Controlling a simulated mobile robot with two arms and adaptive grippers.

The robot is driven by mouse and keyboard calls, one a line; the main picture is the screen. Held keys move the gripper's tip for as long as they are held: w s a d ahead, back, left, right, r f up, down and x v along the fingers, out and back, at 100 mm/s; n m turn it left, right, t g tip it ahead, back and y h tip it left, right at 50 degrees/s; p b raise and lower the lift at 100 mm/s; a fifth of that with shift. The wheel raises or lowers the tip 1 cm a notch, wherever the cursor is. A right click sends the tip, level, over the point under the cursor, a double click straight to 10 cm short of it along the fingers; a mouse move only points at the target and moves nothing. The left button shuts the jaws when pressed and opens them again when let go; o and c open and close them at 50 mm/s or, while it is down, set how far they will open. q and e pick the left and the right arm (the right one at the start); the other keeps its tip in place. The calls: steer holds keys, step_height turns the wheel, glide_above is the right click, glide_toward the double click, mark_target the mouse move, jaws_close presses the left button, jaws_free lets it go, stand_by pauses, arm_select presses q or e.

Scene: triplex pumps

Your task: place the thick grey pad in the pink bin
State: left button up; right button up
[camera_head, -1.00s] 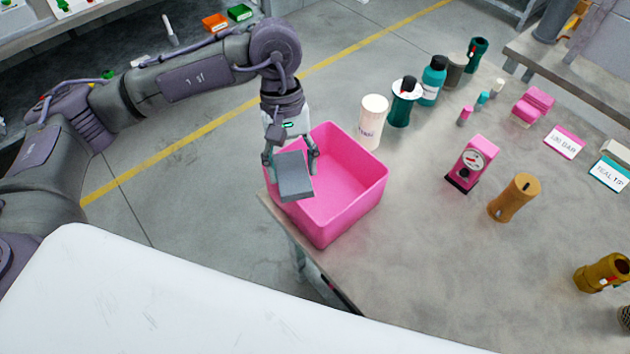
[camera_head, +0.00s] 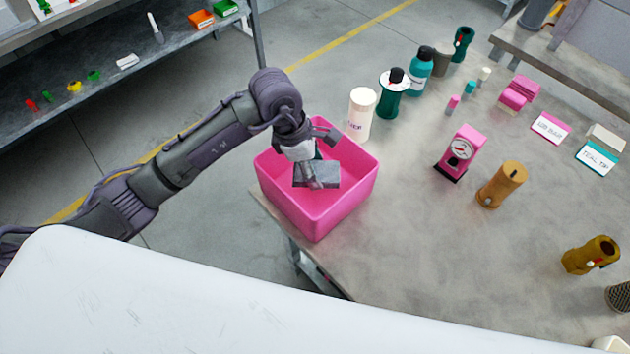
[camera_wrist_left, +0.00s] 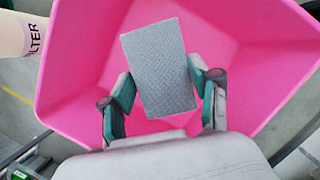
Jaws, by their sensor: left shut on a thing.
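The thick grey pad (camera_head: 327,174) is held by my left gripper (camera_head: 318,160) over the open pink bin (camera_head: 325,217). In the left wrist view the pad (camera_wrist_left: 158,68) sits between the two teal-tipped fingers of the gripper (camera_wrist_left: 160,95), with the pink bin (camera_wrist_left: 75,75) around and below it. The bin stands at the near left corner of the table. Part of the bin's inside is hidden by the gripper and pad; how far the pad is below the rim I cannot tell. My right gripper is not in view.
A cream cylinder (camera_head: 361,112) stands just behind the bin. Dark green (camera_head: 391,95) and teal (camera_head: 420,73) containers stand beyond it. A pink gauge device (camera_head: 463,153) and an orange-tan cylinder (camera_head: 502,185) stand to the right. The table (camera_head: 410,240) between is bare.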

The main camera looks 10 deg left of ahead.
arm_select(q)
step_height(320, 180, down, 6)
steer(key=shift+r+p, duration=0.2)
steer(key=shift+p, duration=0.2)
steer(key=shift+f, duration=0.1)
steer(key=shift+f, duration=0.2)
steer(key=o, duration=1)
steer(key=shift+r, duration=0.1)
steer(key=shift+c, duration=0.2)
steer(key=shift+r, duration=0.1)
